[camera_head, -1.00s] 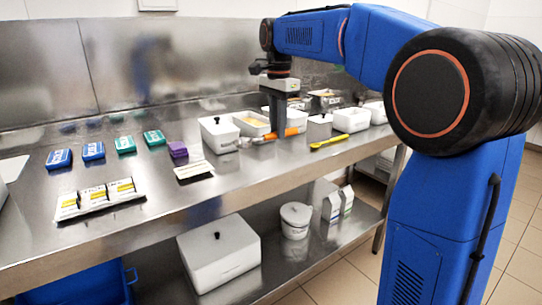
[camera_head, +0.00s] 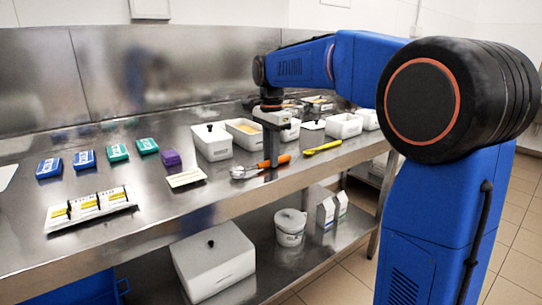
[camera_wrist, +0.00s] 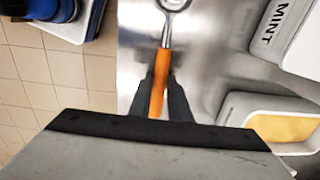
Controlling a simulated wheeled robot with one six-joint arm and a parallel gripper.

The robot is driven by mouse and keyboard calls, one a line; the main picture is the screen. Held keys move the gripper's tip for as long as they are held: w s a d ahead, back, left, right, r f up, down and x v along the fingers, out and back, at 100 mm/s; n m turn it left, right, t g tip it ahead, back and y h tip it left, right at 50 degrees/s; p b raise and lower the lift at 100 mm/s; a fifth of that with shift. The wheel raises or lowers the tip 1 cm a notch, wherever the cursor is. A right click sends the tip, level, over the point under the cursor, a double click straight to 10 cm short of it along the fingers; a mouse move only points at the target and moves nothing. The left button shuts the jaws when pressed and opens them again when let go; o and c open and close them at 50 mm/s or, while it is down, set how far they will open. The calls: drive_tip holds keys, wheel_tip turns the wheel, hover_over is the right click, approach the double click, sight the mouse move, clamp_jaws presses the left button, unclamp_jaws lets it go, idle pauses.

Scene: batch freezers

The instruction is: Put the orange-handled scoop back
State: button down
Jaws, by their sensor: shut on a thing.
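The orange-handled scoop (camera_head: 274,161) is in my gripper (camera_head: 270,163), at the front part of the steel counter in the head view. Its metal head (camera_head: 243,172) points left. In the wrist view the orange handle (camera_wrist: 160,80) lies between the two dark fingers (camera_wrist: 163,98), with the metal head toward the top edge. My gripper is shut on the handle. I cannot tell whether the scoop touches the counter or hangs just above it. A yellow scoop (camera_head: 322,147) lies on the counter to the right.
White tubs (camera_head: 212,146) stand behind the gripper; one open tub (camera_head: 243,136) holds yellow-orange contents. A tub marked MINT (camera_wrist: 280,28) shows in the wrist view. Coloured packs (camera_head: 118,152) and a tray of sachets (camera_head: 92,210) lie left. The counter's middle (camera_head: 190,205) is partly clear.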

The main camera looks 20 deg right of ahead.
drive_tip(key=c, duration=1.6)
unclamp_jaws()
drive_tip(key=shift+c, duration=0.2)
wheel_tip(320, 180, up, 12)
drive_tip(key=s+d+f+n+t, duration=0.2)
drive_tip(key=s+f+n, duration=0.5)
drive_tip(key=s+f, duration=0.6)
drive_tip(key=s+d+f+n+t, duration=0.2)
drive_tip(key=s+f+n, duration=0.5)
drive_tip(key=s+f, duration=0.6)
drive_tip(key=s, duration=0.8)
drive_tip(key=shift+s+d+t, duration=0.15)
drive_tip(key=shift+d+t, duration=0.05)
drive_tip(key=shift+t, duration=0.1)
